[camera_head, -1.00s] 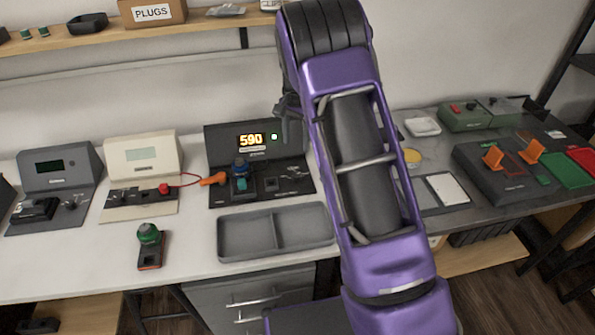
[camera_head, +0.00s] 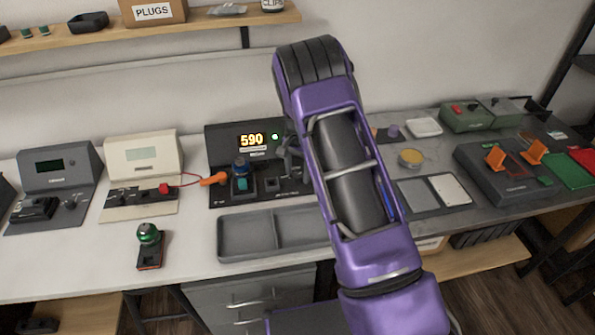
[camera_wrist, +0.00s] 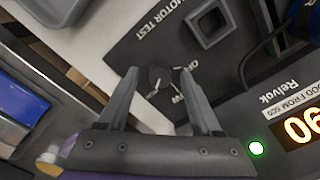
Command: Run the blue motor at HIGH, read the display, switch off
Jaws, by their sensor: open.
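The dark motor test station (camera_head: 216,160) stands at the middle of the bench. Its display (camera_head: 251,141) reads 590 in lit digits, with a green light (camera_head: 275,137) lit beside it. The blue motor (camera_head: 240,168) sits on the station's left part, with an orange plug (camera_head: 214,179) beside it. In the wrist view a round knob (camera_wrist: 160,78) lies on the panel under the words MOTOR TEST. My gripper (camera_wrist: 160,85) is open, its two fingers on either side of the knob; I cannot tell if they touch it. In the head view my arm partly hides the station's right side.
A grey two-part tray (camera_head: 262,236) lies in front of the station. A green-topped motor (camera_head: 149,238) stands at the front left. A cream station (camera_head: 142,160) and a grey station (camera_head: 60,170) stand to the left. A shelf (camera_head: 190,28) runs above.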

